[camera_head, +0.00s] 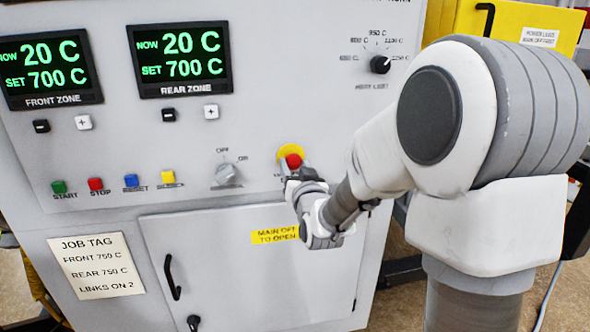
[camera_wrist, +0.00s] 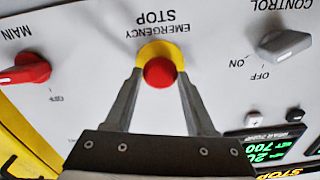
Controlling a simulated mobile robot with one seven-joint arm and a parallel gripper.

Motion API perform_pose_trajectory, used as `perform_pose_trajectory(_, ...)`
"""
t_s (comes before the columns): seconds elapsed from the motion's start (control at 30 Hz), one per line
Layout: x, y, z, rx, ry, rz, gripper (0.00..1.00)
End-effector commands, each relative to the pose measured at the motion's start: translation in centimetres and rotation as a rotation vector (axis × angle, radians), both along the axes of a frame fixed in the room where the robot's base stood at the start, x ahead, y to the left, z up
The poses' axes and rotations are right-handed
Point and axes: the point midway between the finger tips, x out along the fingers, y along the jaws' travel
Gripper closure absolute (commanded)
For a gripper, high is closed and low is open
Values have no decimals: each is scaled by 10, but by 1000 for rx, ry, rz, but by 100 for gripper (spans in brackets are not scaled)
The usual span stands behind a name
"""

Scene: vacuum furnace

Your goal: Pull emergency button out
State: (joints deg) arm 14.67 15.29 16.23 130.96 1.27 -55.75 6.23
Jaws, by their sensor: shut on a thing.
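The emergency stop button (camera_head: 293,161) is a red round knob on a yellow disc on the front panel of the furnace. In the wrist view the red button (camera_wrist: 160,74) sits between my fingertips, with the yellow disc (camera_wrist: 161,50) behind it and the words EMERGENCY STOP beside it. My gripper (camera_wrist: 160,76) is shut on the button, one finger on each side. In the head view my gripper (camera_head: 294,170) reaches the panel from the lower right and hides part of the label under the button. Whether the button is in or out cannot be told.
The grey control knob (camera_head: 226,173) is left of the button. In the wrist view a red MAIN knob (camera_wrist: 25,73) is on the other side. Start, stop and other coloured buttons (camera_head: 95,184) line the panel's left. A door (camera_head: 230,262) with a black handle is below.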

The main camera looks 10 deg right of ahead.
Motion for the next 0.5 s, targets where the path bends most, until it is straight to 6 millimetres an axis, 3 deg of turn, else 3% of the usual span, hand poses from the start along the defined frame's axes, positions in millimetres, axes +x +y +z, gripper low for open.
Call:
perform_pose_trajectory(0.4, -5, 0, -1, 2, 2, 0, 100)
perform_pose_trajectory(0.43, -5, 0, -1, 2, 2, 0, 41)
perform_pose_trajectory(0.5, -5, 0, -1, 2, 2, 0, 29)
